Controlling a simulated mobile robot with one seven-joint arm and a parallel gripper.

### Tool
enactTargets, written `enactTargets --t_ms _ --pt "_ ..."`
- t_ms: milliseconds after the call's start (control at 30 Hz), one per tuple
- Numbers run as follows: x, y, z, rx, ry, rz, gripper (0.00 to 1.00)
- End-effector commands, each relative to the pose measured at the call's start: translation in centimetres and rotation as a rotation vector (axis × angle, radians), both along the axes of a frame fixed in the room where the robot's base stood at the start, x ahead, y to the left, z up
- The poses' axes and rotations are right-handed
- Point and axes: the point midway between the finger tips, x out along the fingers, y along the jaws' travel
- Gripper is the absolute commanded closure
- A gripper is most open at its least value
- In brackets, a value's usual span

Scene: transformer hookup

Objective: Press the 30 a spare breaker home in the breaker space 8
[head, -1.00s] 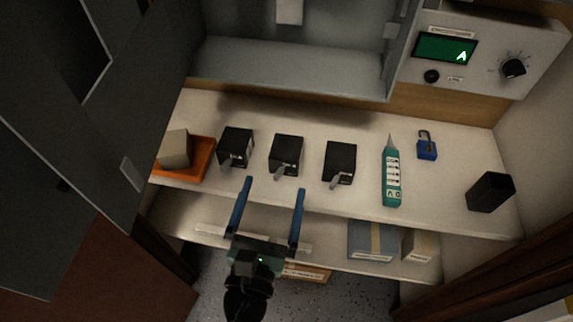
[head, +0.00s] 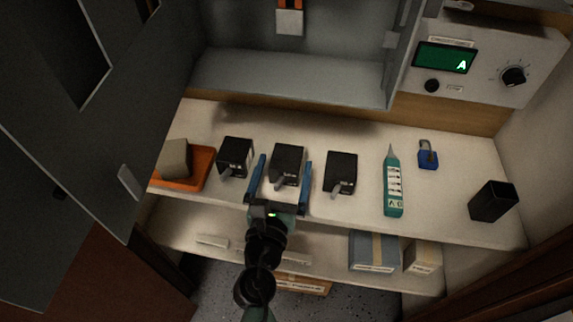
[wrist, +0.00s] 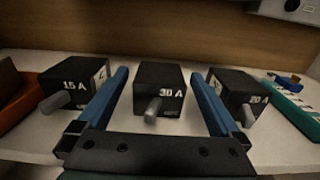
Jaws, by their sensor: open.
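Three black breakers with grey levers stand in a row on the shelf. The 30 A breaker (wrist: 160,88) is the middle one, and it also shows in the head view (head: 286,163). My gripper (head: 283,170) is open, with one blue finger on each side of the 30 A breaker. In the wrist view my gripper (wrist: 160,92) frames it with a gap at each side. The 15 A breaker (wrist: 74,84) is on the left and the 20 A breaker (wrist: 237,92) on the right. Breaker space 8 is not identifiable in these views.
An open grey metal enclosure (head: 290,75) stands behind the shelf (head: 360,218). An orange tray (head: 198,172) with a tan block is at left. A grey door (head: 100,120) hangs at left.

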Motion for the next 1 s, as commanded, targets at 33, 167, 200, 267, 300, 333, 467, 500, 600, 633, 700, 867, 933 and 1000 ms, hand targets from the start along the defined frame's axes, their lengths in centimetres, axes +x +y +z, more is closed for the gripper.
enactTargets --t_ms 33,167,200,267,300,333,467,500,600,633,700,867,933,1000 --pt "0.7 -0.1 0.1 0.0 -0.002 0.0 0.0" --pt "1.6 -0.4 0.1 -0.001 -0.001 -0.001 0.0" --pt "1.7 -0.4 0.1 0.0 0.0 -0.001 0.0" --pt "1.8 -0.4 0.1 0.0 0.0 -0.001 0.0" --pt "1.8 -0.4 0.1 0.0 0.0 -0.001 0.0" --pt "1.8 -0.4 0.1 0.0 0.0 -0.001 0.0" --pt "1.8 -0.4 0.1 0.0 0.0 0.0 0.07" --pt "1.8 -0.4 0.1 0.0 0.0 0.0 0.14" --pt "1.7 -0.4 0.1 0.0 0.0 0.0 0.32" --pt "1.7 -0.4 0.1 0.0 0.0 0.0 0.38" --pt "1.8 -0.4 0.1 0.0 0.0 0.0 0.5" --pt "1.7 -0.4 0.1 0.0 0.0 0.0 0.79" --pt "1.8 -0.4 0.1 0.0 -0.001 0.0 0.83" --pt "1.8 -0.3 0.1 0.0 -0.001 0.0 0.83"
